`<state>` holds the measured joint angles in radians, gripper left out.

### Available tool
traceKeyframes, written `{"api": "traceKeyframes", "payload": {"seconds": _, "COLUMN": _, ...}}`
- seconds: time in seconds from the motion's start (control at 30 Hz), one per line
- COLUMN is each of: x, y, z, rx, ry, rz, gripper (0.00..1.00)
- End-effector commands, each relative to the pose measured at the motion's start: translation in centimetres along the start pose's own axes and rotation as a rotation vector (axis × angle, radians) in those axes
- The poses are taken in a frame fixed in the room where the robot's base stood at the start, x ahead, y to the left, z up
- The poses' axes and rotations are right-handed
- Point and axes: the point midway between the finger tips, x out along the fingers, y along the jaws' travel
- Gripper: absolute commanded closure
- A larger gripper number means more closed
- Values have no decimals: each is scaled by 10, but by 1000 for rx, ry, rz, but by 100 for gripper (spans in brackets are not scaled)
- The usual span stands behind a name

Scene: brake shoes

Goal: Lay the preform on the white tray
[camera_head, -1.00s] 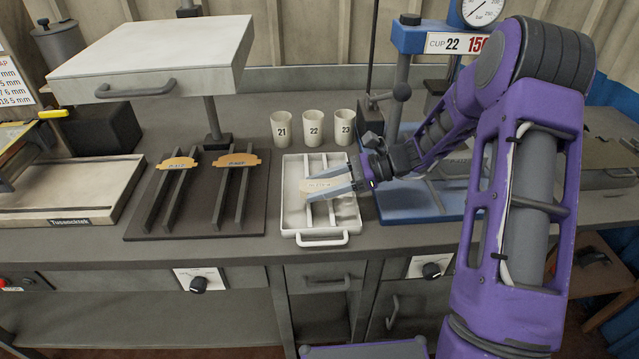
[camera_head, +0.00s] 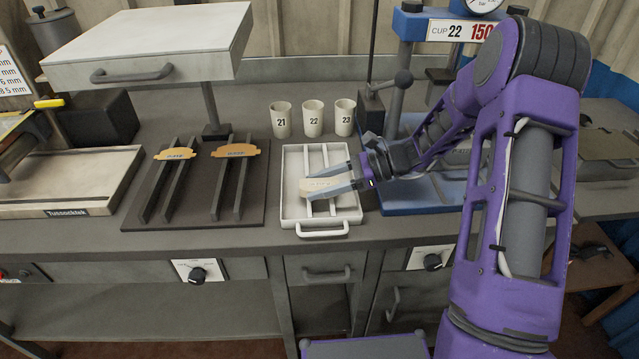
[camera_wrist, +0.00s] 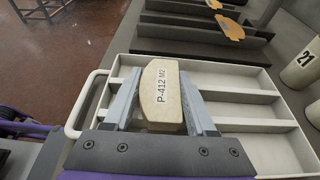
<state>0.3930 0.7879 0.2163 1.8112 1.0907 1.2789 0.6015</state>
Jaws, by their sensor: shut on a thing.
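The preform (camera_wrist: 161,95) is a pale beige block with a printed label, "P-412 M2" as far as I can read. My gripper (camera_wrist: 160,110) is shut on it, one finger along each side. In the head view the preform (camera_head: 320,186) shows between the fingers of my gripper (camera_head: 330,186), over the white tray (camera_head: 289,213). The tray has a front handle and dividers; it also shows in the wrist view (camera_wrist: 222,68). I cannot tell whether the preform touches the tray.
Cups 21 (camera_head: 281,120), 22 (camera_head: 313,118) and 23 (camera_head: 344,118) stand behind the tray. A dark rack (camera_head: 250,213) with two orange-brown pieces is to the left. A blue press (camera_head: 420,200) stands to the right, close to my gripper.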

Motion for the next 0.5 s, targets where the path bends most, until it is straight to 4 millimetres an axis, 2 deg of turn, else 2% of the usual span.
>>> {"api": "traceKeyframes", "payload": {"seconds": 0.2, "x": 1, "y": 0, "z": -3, "rx": -1, "ry": 0, "rz": 0, "gripper": 100}}
{"api": "traceKeyframes", "payload": {"seconds": 0.23, "x": 1, "y": 0, "z": -3, "rx": -1, "ry": 0, "rz": 0, "gripper": 40}}
{"api": "traceKeyframes", "payload": {"seconds": 0.4, "x": 1, "y": 0, "z": -3, "rx": -1, "ry": 0, "rz": 0, "gripper": 9}}
{"api": "traceKeyframes", "payload": {"seconds": 0.5, "x": 1, "y": 0, "z": -3, "rx": -1, "ry": 0, "rz": 0, "gripper": 8}}
